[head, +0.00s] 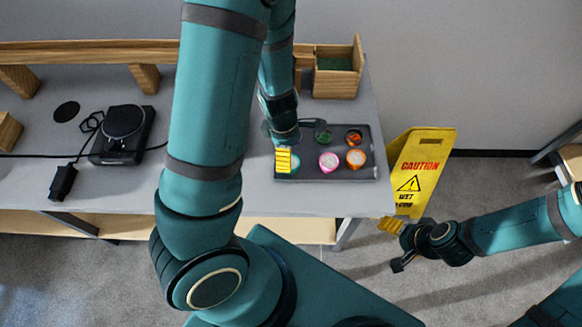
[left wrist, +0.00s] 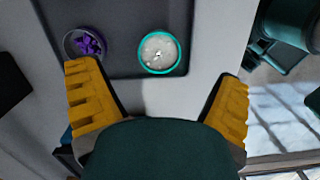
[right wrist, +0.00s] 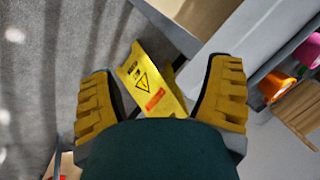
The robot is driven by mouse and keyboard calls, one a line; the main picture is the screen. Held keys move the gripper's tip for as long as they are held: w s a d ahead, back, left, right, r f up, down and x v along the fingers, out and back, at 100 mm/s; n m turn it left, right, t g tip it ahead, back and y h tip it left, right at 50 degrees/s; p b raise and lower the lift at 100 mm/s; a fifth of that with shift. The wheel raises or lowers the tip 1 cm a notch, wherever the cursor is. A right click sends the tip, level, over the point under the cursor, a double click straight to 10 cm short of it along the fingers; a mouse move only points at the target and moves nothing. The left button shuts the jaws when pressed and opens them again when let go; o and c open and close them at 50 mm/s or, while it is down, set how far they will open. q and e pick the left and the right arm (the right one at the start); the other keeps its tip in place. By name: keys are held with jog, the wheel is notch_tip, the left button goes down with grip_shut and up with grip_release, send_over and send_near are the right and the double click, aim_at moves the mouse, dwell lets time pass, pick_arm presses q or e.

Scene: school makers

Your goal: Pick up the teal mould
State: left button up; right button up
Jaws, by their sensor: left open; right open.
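The teal mould (left wrist: 158,53) is a round teal-rimmed cup with a pale speckled filling. It sits in the dark tray (left wrist: 120,60), between and beyond the open fingers of my left gripper (left wrist: 157,78) in the left wrist view. In the head view the left gripper (head: 284,160) is over the tray's left end and partly covers the teal mould (head: 294,165). Nothing is between its fingers. My right gripper (head: 391,243) is open and empty, off the table's right side; it also shows in the right wrist view (right wrist: 160,76).
The tray also holds a purple mould (left wrist: 85,43), a pink one (head: 328,162), a green one (head: 323,138) and two orange ones (head: 356,158). A wooden box (head: 338,82) stands behind. A yellow caution sign (head: 422,165) stands right of the table. A black scale (head: 124,134) sits left.

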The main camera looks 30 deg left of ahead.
pick_arm(q)
jog(key=shift+w+d+f+b, duration=0.1)
jog(key=shift+f+b, duration=1.65)
jog(key=shift+f, duration=1.35)
jog(key=shift+r, duration=0.1)
jog(key=shift+c, duration=0.2)
jog(key=c, duration=1.3)
